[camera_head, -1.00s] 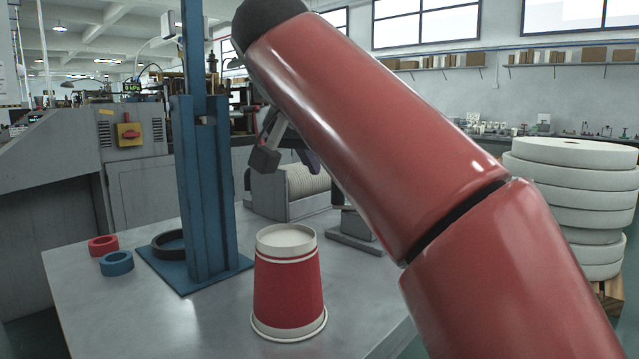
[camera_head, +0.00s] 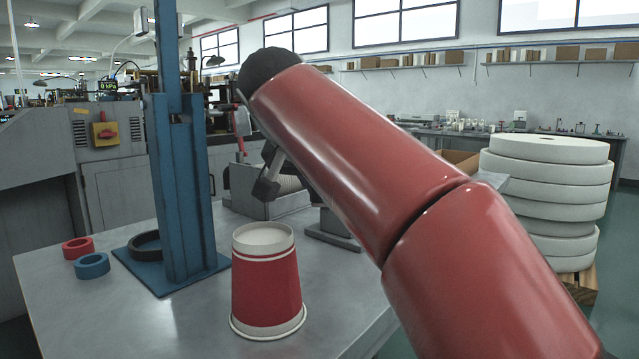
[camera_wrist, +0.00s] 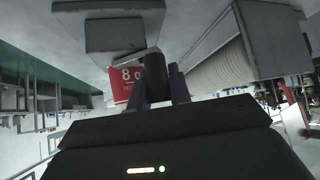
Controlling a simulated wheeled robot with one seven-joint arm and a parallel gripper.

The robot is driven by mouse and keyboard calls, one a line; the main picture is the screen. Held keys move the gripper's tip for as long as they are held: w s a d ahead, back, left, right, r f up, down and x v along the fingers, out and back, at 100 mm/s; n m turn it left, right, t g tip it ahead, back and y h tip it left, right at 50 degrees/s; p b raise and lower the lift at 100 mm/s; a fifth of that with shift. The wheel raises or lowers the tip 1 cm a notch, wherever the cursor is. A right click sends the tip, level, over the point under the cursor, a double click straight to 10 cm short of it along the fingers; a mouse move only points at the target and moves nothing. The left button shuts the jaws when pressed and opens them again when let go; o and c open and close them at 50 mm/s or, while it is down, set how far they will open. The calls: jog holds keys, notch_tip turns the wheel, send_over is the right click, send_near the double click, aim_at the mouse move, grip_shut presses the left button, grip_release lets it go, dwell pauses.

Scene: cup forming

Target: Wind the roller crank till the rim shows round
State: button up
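In the wrist view, a dark upright cylinder, apparently the crank handle (camera_wrist: 155,75), stands between the two purple fingers of my gripper (camera_wrist: 158,92). The fingers sit close on both sides and look shut on it. A grey base plate (camera_wrist: 75,8) with a block lies beyond; the grey base (camera_head: 333,231) also shows in the head view. A cream ribbed roller (camera_wrist: 222,62) lies in a grey housing (camera_wrist: 270,40) to the right. A red and white cup (camera_head: 266,283) stands wide end down on the table.
A tall blue post (camera_head: 180,195) on a blue plate stands left of the cup, with a black ring (camera_head: 147,244) beside it. Red (camera_head: 78,248) and blue (camera_head: 92,265) rings lie at the left. White reels (camera_head: 550,180) are stacked at right. Bare table (camera_head: 140,325) lies in front.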

grip_shut()
jog(key=shift+w+d+m+g+h, duration=0.15)
jog(key=shift+w+m+g+h, duration=0.2)
jog(key=shift+m+h, duration=0.4)
jog(key=shift+w+d+m+g+h, duration=0.1)
jog(key=shift+d+m+g+h, duration=0.2)
jog(key=shift+m, duration=0.45)
jog(key=shift+w+d+m+g+h, duration=0.15)
jog(key=shift+m+g+h, duration=0.25)
jog(key=shift+m, duration=0.35)
jog(key=shift+w+d+m+g+h, duration=0.2)
jog(key=shift+m+g, duration=0.25)
jog(key=shift+m, duration=0.3)
jog(key=shift+s, duration=0.1)
jog(key=o, duration=0.7)
grip_release()
